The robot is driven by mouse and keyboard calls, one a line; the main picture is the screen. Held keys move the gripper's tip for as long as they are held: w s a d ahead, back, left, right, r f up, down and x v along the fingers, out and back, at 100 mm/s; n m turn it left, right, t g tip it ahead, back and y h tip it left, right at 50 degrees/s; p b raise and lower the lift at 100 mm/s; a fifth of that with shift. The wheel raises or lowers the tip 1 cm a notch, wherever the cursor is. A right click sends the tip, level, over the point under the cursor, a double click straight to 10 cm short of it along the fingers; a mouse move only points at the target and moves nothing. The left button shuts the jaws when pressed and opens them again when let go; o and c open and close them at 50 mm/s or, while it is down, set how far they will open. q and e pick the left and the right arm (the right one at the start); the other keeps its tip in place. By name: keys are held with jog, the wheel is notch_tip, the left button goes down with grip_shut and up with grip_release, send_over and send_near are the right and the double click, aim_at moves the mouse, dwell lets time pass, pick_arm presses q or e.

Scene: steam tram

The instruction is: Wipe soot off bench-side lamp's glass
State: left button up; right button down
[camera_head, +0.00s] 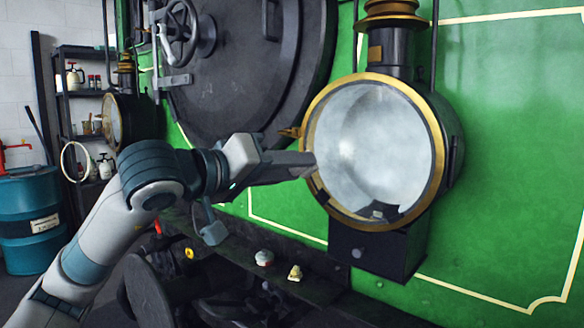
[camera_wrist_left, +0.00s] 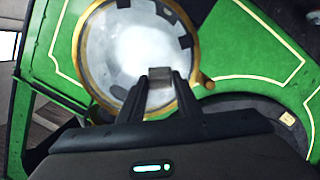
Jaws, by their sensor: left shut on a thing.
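A large round lamp with a brass rim (camera_head: 437,150) hangs on the green front at the right. Its glass (camera_head: 375,145) looks pale and hazy, with dark patches along the lower and left edge; in the wrist view dark patches show around the rim of the glass (camera_wrist_left: 125,45). I cannot tell whether they are soot or reflections. My left gripper (camera_head: 308,165) is at the left edge of this glass, pointing at it. It is shut on a small grey pad (camera_wrist_left: 160,99), seen between the fingers. Contact with the glass cannot be told. My right gripper is out of view.
A second lamp (camera_head: 112,122) hangs farther left, beyond a big dark round door (camera_head: 250,70). A brass knob (camera_head: 290,132) juts out by the near lamp's rim. Below runs a dark ledge (camera_head: 325,292) with small items. A blue drum (camera_head: 28,225) and shelves stand far left.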

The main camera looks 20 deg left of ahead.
pick_arm(q)
jog(key=shift+w, duration=0.1)
jog(key=shift+w+d, duration=0.15)
jog(key=shift+w, duration=0.25)
jog(key=shift+w+d+p, duration=0.25)
jog(key=shift+w+p, duration=0.25)
jog(key=shift+w, duration=0.1)
jog(key=shift+w+d, duration=0.15)
jog(key=shift+w, duration=0.15)
jog(key=p+x, duration=0.1)
jog(key=x, duration=0.2)
jog(key=shift+r, duration=0.1)
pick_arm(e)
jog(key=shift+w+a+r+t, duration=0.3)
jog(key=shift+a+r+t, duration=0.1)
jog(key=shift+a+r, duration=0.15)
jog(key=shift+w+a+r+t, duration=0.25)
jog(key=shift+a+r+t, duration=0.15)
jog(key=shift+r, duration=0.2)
pick_arm(q)
jog(key=shift+w+d, duration=0.15)
jog(key=shift+w, duration=0.8)
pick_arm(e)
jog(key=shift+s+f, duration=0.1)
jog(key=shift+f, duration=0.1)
